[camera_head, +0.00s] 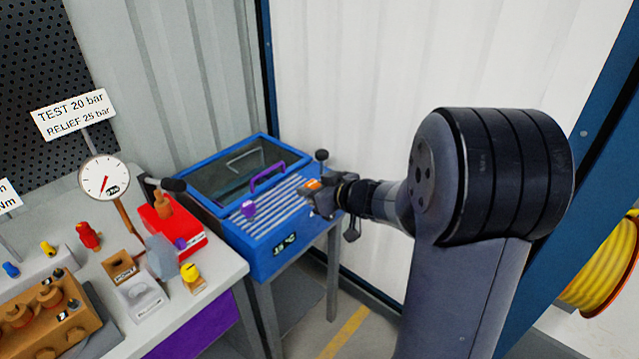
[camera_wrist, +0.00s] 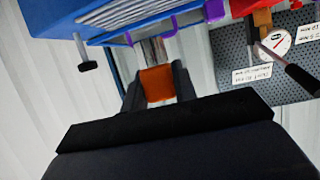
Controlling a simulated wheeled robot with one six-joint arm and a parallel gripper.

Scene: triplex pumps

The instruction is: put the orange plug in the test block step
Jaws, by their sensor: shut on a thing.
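The orange plug (camera_wrist: 157,83) sits between the two fingers of my gripper (camera_head: 316,190), which is shut on it. The plug also shows as a small orange patch in the head view (camera_head: 313,184). My gripper is held at the right side of the blue parts washer (camera_head: 285,262), near its slatted top. I cannot tell for sure which thing is the test block step. On the bench, a tan labelled holder (camera_head: 121,267) and a pale labelled holder (camera_head: 142,300) stand left of the washer, well apart from my gripper.
A red pump unit (camera_head: 187,240) and a gauge (camera_head: 104,177) stand at the bench's back. A yellow-topped part (camera_head: 190,273) stands near its right edge. A brown pump block (camera_head: 45,315) is at the left.

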